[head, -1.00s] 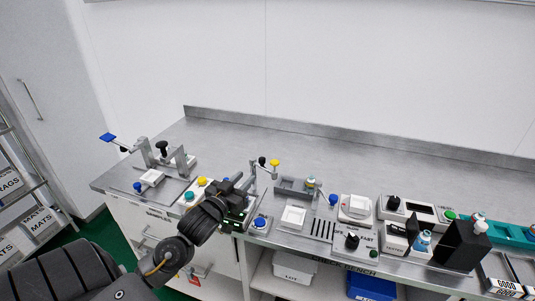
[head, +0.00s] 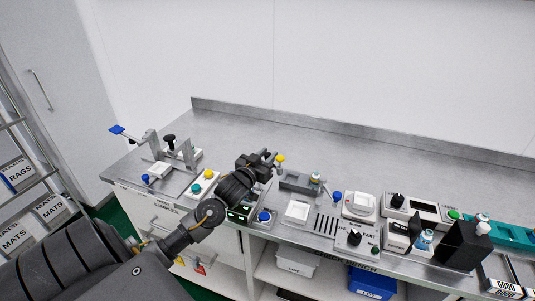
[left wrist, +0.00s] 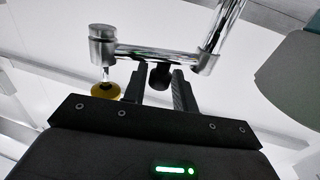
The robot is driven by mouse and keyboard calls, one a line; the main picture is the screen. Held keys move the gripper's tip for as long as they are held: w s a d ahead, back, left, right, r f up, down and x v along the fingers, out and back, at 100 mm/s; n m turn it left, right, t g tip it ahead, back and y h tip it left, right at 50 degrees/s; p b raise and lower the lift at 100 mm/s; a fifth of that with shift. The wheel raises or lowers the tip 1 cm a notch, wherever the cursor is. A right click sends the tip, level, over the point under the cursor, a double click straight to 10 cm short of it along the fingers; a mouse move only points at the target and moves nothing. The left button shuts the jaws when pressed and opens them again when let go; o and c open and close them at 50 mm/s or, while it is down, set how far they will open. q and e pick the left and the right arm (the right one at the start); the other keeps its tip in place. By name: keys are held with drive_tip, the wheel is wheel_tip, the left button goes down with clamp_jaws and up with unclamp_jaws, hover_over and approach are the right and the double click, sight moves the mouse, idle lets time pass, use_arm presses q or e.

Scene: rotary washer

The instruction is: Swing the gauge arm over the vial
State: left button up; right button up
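The gauge arm is a chrome bar (left wrist: 150,54) on a post in the left wrist view, with a yellow knob (left wrist: 106,90) at one end and a black knob (left wrist: 160,76) under its middle. In the head view my left gripper (head: 267,160) hides much of the gauge arm. What seems to be the vial (head: 315,178) stands upright in a grey holder (head: 296,184), right of the gripper. My right gripper is out of view.
A clamp fixture (head: 170,160) and a button box (head: 203,184) stand to the left. A white tray (head: 297,211), a dial box (head: 355,238) and a black stand (head: 461,244) lie to the right. The back of the steel bench (head: 370,160) is clear.

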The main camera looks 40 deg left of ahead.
use_arm(q)
drive_tip(key=shift+w, duration=0.2)
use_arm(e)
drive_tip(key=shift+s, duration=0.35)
use_arm(q)
clamp_jaws()
